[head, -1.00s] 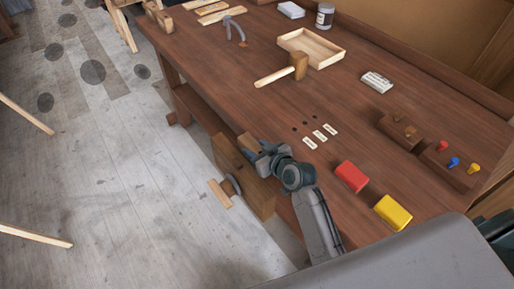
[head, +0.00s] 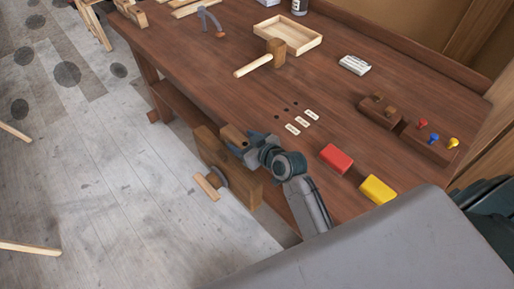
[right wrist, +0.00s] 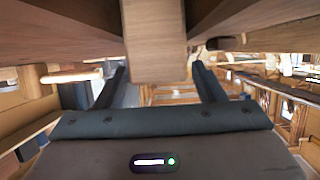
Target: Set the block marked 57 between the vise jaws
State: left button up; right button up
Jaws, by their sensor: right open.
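The wooden vise shows at the bench's front edge in the head view, with its broad front jaw (head: 222,166) and a handle (head: 208,187). A lighter wooden block (head: 232,135) is at the top of the vise, between the front jaw and the bench edge. No number is readable on it. My right gripper (head: 240,146) is at the block's near end. In the right wrist view the block (right wrist: 153,45) stands between my right gripper's (right wrist: 160,88) spread fingers, with a gap on both sides. My left gripper is not in view.
On the bench (head: 200,75) lie a mallet (head: 262,62), a shallow tray (head: 288,36), a red block (head: 336,158) and a yellow block (head: 378,189). White labels (head: 302,122) and small holes lie near the vise. Pegged wooden blocks (head: 430,143) stand at the right.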

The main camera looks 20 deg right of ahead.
jog(key=b+v, duration=0.2)
jog(key=v, duration=0.8)
jog(key=shift+s, duration=0.15)
dwell(0.9)
